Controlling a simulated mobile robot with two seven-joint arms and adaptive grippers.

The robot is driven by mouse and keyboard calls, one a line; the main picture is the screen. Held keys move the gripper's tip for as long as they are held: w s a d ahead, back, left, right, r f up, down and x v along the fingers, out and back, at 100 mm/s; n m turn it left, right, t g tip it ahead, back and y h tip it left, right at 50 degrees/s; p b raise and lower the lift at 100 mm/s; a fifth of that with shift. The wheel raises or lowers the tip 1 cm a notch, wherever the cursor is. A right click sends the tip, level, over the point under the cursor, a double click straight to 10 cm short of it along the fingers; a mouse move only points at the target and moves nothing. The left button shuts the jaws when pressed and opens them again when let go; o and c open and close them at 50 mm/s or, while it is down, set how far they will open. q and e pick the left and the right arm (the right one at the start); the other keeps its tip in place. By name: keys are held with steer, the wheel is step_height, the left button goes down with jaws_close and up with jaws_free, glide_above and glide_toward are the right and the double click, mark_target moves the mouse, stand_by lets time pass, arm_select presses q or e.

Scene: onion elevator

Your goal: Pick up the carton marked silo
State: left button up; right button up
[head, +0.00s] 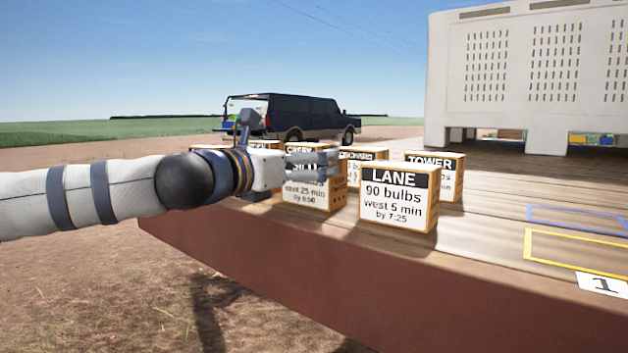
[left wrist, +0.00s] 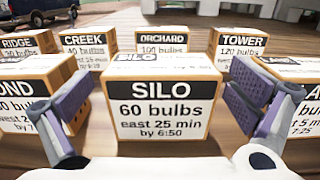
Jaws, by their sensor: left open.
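The silo carton (left wrist: 158,106) stands upright in the middle of the left wrist view, with a black SILO band and the words 60 bulbs, east 25 min, by 6:50. In the head view the silo carton (head: 314,201) is partly covered by my left gripper. My left gripper (left wrist: 158,95) is open, with one finger on each side of the carton; I cannot tell whether they touch it. In the head view my left gripper (head: 318,164) reaches in from the left at the carton's upper part. My right gripper is not in view.
The lane carton (head: 398,199) stands close to the right of silo. The pond carton (left wrist: 20,95) is on its left. Creek (left wrist: 88,47), orchard (left wrist: 162,40) and tower (left wrist: 240,44) cartons stand behind. A white crate (head: 535,70) stands farther back. Blue and yellow outlines mark bare deck.

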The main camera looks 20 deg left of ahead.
arm_select(q)
steer(key=x, duration=0.4)
steer(key=shift+s, duration=0.1)
steer(key=c, duration=1.3)
step_height(320, 180, up, 11)
steer(key=p, duration=0.3)
steer(key=shift+s+f+p, duration=0.2)
steer(key=shift+f+p, duration=0.05)
steer(key=shift+p, duration=0.1)
steer(key=shift+w+d, duration=0.1)
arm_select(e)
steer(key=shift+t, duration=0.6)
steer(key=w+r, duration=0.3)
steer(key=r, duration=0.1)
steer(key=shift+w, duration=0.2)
